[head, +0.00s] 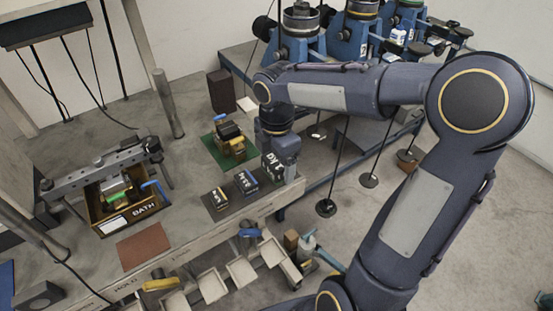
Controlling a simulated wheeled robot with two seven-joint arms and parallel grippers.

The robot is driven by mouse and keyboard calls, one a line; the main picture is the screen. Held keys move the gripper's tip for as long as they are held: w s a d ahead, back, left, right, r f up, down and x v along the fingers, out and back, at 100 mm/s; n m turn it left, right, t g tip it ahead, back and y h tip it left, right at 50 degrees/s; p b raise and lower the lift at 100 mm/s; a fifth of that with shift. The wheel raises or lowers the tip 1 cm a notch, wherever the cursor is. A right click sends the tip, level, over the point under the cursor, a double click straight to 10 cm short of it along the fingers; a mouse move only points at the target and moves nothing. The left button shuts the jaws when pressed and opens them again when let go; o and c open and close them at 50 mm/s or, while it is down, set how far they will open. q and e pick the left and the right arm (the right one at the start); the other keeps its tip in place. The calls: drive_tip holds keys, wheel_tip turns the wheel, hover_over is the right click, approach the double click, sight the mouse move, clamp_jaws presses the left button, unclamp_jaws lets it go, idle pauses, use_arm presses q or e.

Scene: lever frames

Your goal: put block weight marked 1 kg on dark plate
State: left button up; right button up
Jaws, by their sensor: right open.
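Several dark block weights with pale markings stand in a slanting row on a dark flat plate (232,203) near the bench's front edge. The left block (217,197) and the middle block (246,182) show clear of my arm. The right block (272,165) is partly under my right gripper (279,157), its markings large and white. The markings are too small or turned to read surely, so I cannot tell which is 1 kg. My right gripper points down and is open, close over the right block; its fingertips are hard to make out. My left gripper is out of view.
A box marked BATH (121,217) stands at left under a metal frame. A green mat (212,151) holds a small device. A reddish-brown plate (144,247) lies in front. Dark discs (326,208) hang on rods from blue machines (300,45). Pale trays line the front.

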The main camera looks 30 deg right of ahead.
sight(276, 160)
drive_tip(key=shift+r, duration=0.1)
drive_tip(key=shift+r, duration=0.25)
wheel_tip(276, 160, up, 11)
drive_tip(key=p, duration=0.1)
drive_tip(key=s+a+f+m+t+y, duration=0.2)
drive_tip(key=s+f+m, duration=0.2)
drive_tip(key=s+m, duration=0.4)
drive_tip(key=s+a+f+m+t+y, duration=0.1)
drive_tip(key=s+a+f+m+t, duration=0.1)
drive_tip(key=s+m, duration=0.7)
wheel_tip(276, 160, down, 2)
drive_tip(key=m+t, duration=0.1)
drive_tip(key=m, duration=0.2)
drive_tip(key=shift+f+m+t+y, duration=0.2)
drive_tip(key=shift+m+t+y, duration=0.1)
drive_tip(key=shift+y, duration=0.1)
